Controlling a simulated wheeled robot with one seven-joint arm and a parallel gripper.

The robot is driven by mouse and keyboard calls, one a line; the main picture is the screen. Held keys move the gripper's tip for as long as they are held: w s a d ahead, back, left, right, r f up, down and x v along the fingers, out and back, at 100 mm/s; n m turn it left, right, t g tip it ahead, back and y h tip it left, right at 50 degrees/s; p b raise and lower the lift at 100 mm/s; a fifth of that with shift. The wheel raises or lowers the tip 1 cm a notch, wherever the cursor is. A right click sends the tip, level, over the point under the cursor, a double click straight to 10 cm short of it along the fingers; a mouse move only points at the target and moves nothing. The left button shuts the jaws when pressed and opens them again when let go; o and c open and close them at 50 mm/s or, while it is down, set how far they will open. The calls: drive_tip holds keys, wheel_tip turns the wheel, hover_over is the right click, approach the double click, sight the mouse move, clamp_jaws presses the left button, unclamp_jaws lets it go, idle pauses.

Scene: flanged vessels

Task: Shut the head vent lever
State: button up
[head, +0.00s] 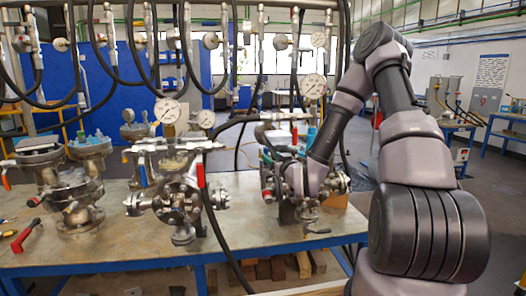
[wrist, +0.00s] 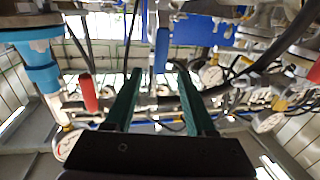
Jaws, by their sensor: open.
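In the wrist view my gripper (wrist: 158,70) is open, with two green fingers apart and nothing held between them. A lever with a blue grip (wrist: 162,48) shows between and beyond the fingertips; I cannot tell whether they touch it. A red-gripped lever (wrist: 88,92) hangs to the left of the left finger. I cannot tell which of these is the head vent lever. In the head view my arm reaches down to the right-hand flanged vessel (head: 308,212), and my wrist hides the gripper fingers and part of the vessel's top.
A middle flanged vessel (head: 178,203) with a red-handled lever (head: 200,170) stands left of my arm. Another vessel (head: 72,195) stands further left on the metal bench (head: 130,240). Black hoses hang close around. A pressure gauge (wrist: 210,75) shows right of the fingers.

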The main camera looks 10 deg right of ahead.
drive_tip(key=w+a, duration=0.1)
drive_tip(key=w, duration=0.8)
drive_tip(key=shift+w+a, duration=0.3)
drive_tip(key=shift+a, duration=0.1)
clamp_jaws()
idle(0.9)
